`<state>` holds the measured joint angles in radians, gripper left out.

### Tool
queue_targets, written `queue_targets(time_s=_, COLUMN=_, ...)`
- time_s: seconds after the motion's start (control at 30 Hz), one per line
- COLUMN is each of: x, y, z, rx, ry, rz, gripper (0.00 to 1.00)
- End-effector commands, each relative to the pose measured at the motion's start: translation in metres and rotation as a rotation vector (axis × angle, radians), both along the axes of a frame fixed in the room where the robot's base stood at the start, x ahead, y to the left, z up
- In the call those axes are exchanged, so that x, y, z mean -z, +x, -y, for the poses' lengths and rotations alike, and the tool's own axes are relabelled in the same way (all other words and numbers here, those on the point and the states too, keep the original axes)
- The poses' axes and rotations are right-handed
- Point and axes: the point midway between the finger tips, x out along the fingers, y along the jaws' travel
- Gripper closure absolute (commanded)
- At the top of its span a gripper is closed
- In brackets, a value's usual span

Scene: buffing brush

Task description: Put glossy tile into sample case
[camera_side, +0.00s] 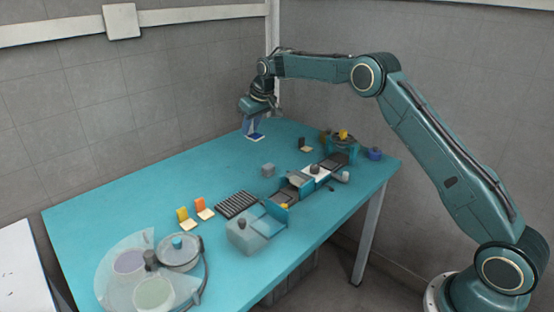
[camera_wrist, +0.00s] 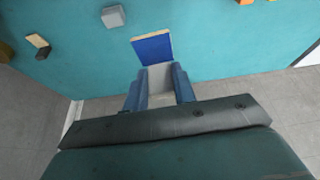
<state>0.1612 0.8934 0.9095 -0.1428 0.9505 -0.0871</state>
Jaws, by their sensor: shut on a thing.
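My gripper (camera_side: 251,129) is low over the far corner of the teal table, pointing down. In the wrist view its two blue fingers (camera_wrist: 159,78) are shut on a pale flat piece (camera_wrist: 160,78), mostly hidden between them. A blue panel with a thin cream edge (camera_wrist: 151,48) lies just beyond the fingertips; it also shows below the gripper in the side view (camera_side: 255,137). I cannot tell whether the panel is joined to the pale piece, or which is the glossy tile. I cannot make out a sample case for certain.
A grey block (camera_side: 267,170) and a dark piece with a cream base (camera_side: 304,145) stand nearby. Yellow (camera_side: 182,214) and orange (camera_side: 200,205) pieces, a black ribbed rack (camera_side: 237,204) and a round machine (camera_side: 180,251) are nearer. Table around the gripper is clear.

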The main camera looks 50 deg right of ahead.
Motion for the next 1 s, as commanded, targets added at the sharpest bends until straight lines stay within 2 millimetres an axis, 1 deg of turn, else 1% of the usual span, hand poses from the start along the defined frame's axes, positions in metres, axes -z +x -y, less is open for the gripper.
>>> queue_targets(time_s=0.17, x=0.000, y=-0.013, z=-0.011, rx=-0.141, ry=0.001, rz=0.000, gripper=0.99)
queue_targets(time_s=0.27, x=0.001, y=-0.026, z=-0.022, rx=-0.277, ry=0.002, rz=0.001, gripper=0.99)
queue_targets(time_s=0.47, x=0.001, y=-0.061, z=-0.049, rx=-0.625, ry=0.002, rz=0.002, gripper=0.99)
queue_targets(time_s=0.7, x=-0.001, y=-0.110, z=-0.080, rx=-1.032, ry=0.002, rz=0.002, gripper=0.99)
queue_targets(time_s=0.9, x=-0.005, y=-0.148, z=-0.100, rx=-1.314, ry=0.002, rz=0.002, gripper=0.99)
queue_targets(time_s=1.0, x=-0.007, y=-0.161, z=-0.107, rx=-1.410, ry=0.002, rz=0.001, gripper=0.99)
